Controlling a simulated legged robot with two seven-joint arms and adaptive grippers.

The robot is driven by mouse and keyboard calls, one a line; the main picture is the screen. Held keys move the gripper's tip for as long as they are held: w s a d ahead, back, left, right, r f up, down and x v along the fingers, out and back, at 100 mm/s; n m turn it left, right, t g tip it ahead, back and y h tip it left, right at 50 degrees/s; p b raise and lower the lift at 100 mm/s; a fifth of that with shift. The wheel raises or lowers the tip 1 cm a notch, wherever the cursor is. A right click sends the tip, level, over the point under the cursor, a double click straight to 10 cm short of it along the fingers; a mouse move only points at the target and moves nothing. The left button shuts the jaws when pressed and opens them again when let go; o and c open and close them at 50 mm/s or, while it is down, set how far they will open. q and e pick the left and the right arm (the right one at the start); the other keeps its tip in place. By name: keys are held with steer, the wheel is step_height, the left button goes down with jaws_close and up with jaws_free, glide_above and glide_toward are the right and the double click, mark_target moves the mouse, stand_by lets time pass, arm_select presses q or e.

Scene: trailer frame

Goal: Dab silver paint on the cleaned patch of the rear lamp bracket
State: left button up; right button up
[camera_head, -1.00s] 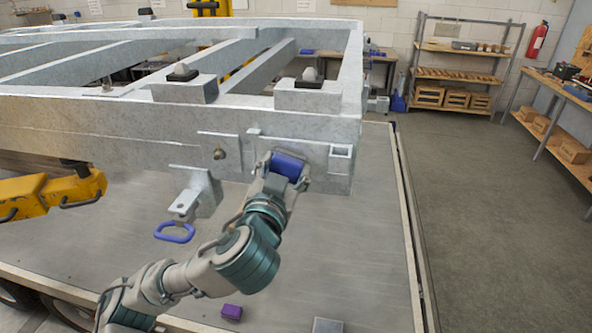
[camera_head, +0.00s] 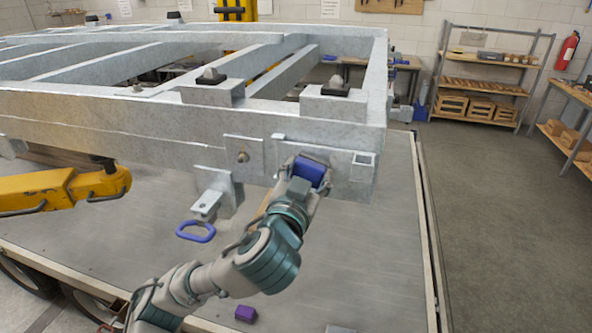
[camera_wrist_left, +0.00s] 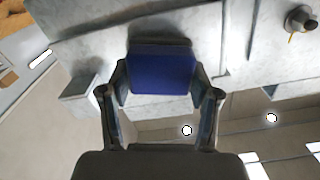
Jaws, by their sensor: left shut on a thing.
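My left gripper (camera_head: 308,176) is shut on a blue block (camera_head: 307,170), which also shows between the fingers in the left wrist view (camera_wrist_left: 162,72). The block is held up against or very close to a pale grey plate (camera_head: 342,166) on the end beam of the trailer frame; contact is hard to tell. This plate looks like the rear lamp bracket, and the block and fingers hide part of it. In the left wrist view a darker grey patch (camera_wrist_left: 160,28) shows just beyond the block. No silver paint can be made out. My right gripper is not in view.
The galvanised trailer frame (camera_head: 90,137) spans the view above a grey deck (camera_head: 370,255). A yellow arm-like part (camera_head: 60,186) is at left. A small purple block (camera_head: 245,313) lies on the deck.

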mark_target(331, 167)
arm_select(q)
steer(key=shift+s+d, duration=0.35)
steer(key=shift+d, duration=0.55)
steer(key=shift+s+d, duration=0.3)
steer(key=shift+d, duration=0.6)
steer(key=shift+f, duration=0.1)
steer(key=shift+w+a, duration=0.2)
steer(key=shift+a, duration=0.5)
steer(key=shift+w+a, duration=0.15)
steer(key=shift+a, duration=0.5)
steer(key=shift+w+a, duration=0.25)
steer(key=shift+a, duration=0.4)
steer(key=shift+w+a, duration=0.2)
steer(key=shift+a, duration=0.5)
steer(key=shift+w+a, duration=0.25)
steer(key=shift+a, duration=0.4)
steer(key=v, duration=0.6)
